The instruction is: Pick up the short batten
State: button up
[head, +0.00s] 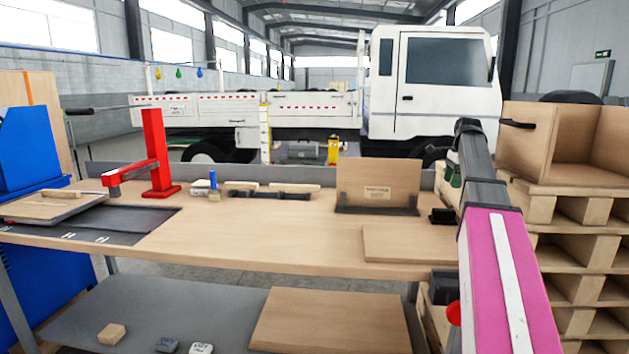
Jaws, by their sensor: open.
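A short pale wooden batten (242,186) lies at the back of the workbench, at the left end of a low dark holder (268,194). A longer pale batten (293,188) lies to its right on the same holder. Both look level, and their exact contact with the holder is too small to tell. My arm rises at the right of the view, well to the right of the battens. I cannot make out my gripper or its fingertips.
A red press (157,160) and a blue-topped item (214,182) stand left of the battens. An upright wooden board (377,183) and a flat board (408,243) are to the right. The workbench (265,230) is clear in front. Stacked pallets (580,240) stand at the far right.

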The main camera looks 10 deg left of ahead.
aim_at(228, 185)
jog(key=k+j, duration=0.25)
jog(key=j, duration=0.15)
jog(key=k+j, duration=0.3)
jog(key=j, duration=0.15)
jog(key=k+j, duration=0.25)
jog(key=j, duration=0.15)
